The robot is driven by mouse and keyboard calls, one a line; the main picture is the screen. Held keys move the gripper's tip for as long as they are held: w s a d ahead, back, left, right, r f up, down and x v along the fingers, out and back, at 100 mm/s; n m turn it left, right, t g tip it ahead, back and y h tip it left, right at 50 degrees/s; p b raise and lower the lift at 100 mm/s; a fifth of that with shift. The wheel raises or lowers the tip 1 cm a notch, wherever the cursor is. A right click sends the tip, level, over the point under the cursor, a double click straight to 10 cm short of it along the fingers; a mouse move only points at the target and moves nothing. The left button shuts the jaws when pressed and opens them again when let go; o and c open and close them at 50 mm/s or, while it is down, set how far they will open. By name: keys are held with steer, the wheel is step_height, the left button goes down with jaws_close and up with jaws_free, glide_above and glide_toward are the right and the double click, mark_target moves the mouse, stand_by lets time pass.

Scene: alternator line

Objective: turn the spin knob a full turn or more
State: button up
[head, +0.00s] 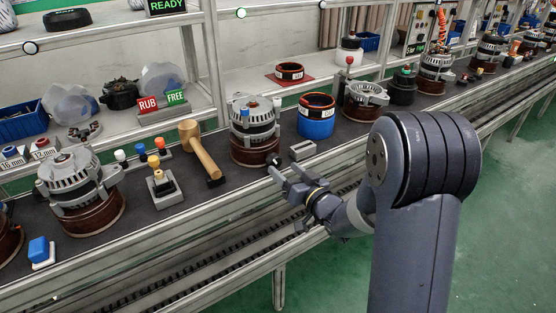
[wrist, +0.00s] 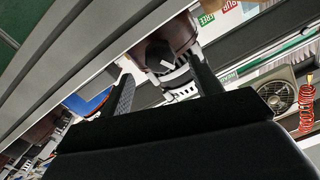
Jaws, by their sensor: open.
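The spin knob (head: 273,160) is a small dark knob low on the front of the alternator with a brown-red base (head: 254,150). In the wrist view the black knob (wrist: 154,50) shows between and beyond the two fingertips, with a pale mark beside it. My gripper (head: 287,173) is open and empty, in front of the knob at the near edge of the line. In the wrist view my gripper (wrist: 162,63) has one finger on each side of the knob. I cannot tell whether either finger touches it.
A wooden mallet (head: 200,150) and a joystick box (head: 163,187) are to the left. The metal rail (head: 215,228) runs along the front.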

mark_target(277, 163)
steer(key=x, duration=0.5)
steer(key=shift+w+a, duration=0.25)
steer(key=shift+c, duration=0.3)
steer(key=c, duration=0.9)
